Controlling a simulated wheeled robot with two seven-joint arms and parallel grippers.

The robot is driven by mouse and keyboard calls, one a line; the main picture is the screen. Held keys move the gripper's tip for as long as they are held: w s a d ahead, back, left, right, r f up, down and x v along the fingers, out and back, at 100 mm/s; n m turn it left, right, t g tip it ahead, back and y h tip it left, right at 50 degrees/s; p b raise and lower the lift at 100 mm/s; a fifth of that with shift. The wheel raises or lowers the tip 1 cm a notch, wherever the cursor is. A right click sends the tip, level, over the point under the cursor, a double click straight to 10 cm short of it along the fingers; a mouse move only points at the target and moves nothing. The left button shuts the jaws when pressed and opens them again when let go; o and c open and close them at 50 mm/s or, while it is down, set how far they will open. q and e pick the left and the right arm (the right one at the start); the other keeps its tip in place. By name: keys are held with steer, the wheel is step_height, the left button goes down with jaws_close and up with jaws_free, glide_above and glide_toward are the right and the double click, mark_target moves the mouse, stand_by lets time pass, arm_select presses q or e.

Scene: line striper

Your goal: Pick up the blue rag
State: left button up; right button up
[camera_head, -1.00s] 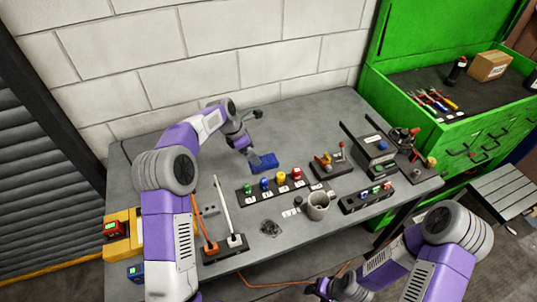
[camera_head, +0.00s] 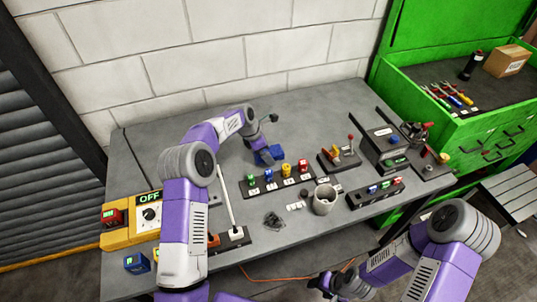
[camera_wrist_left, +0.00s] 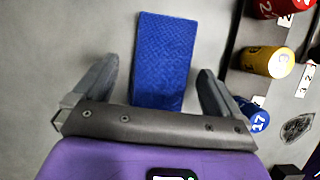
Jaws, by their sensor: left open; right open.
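The blue rag (camera_head: 270,156) lies on the grey workbench behind the row of coloured pieces, partly covered by my left gripper in the head view. In the left wrist view the rag (camera_wrist_left: 163,50) is a flat blue rectangle with a woven texture. My left gripper (camera_wrist_left: 158,75) is open, with one finger on each side of the rag's near part and a gap to each. Its fingertips are hard to make out in the head view. My right gripper (camera_head: 326,284) is open at the bottom, in front of the bench and away from the rag.
A row of numbered coloured pieces (camera_head: 282,181) stands just in front of the rag. A grey mug (camera_head: 324,200), a lever block (camera_head: 340,158) and other devices stand to the right. A yellow control box (camera_head: 130,220) is at the left. The bench behind the rag is clear.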

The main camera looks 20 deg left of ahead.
arm_select(q)
steer(key=shift+c, duration=0.3)
steer(key=c, duration=1.1)
steer(key=shift+o, duration=0.2)
step_height(320, 180, up, 10)
steer(key=p, duration=0.1)
